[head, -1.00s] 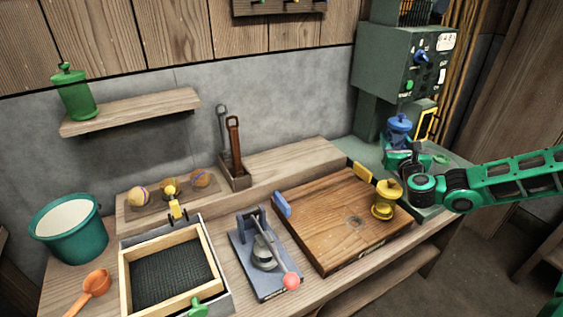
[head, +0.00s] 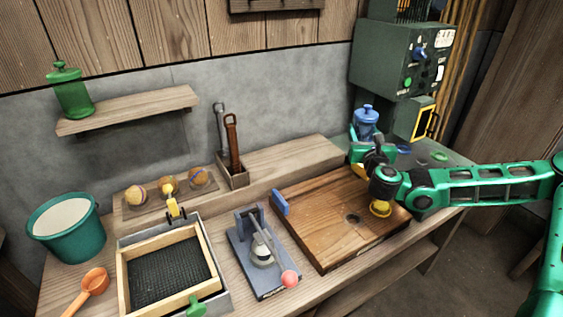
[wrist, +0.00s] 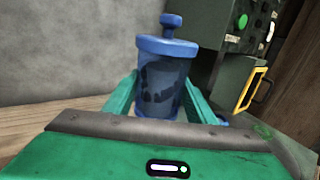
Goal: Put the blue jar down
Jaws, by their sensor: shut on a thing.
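The blue jar (head: 366,121) has a knobbed lid and stands upright in my gripper (head: 365,140), at the back right of the bench. In the wrist view, the blue jar (wrist: 165,75) sits between my two green fingers (wrist: 164,98), which are shut on its sides. Its base is hidden behind my gripper, so I cannot tell from the head view whether it touches anything. A yellow jar (head: 380,208) stands on the wooden board (head: 325,235), mostly hidden by my arm. A green jar (head: 70,90) stands on the wall shelf (head: 130,108).
A dark green machine (head: 400,65) with a yellow-framed opening (head: 432,122) stands at the back right. The board's middle is clear.

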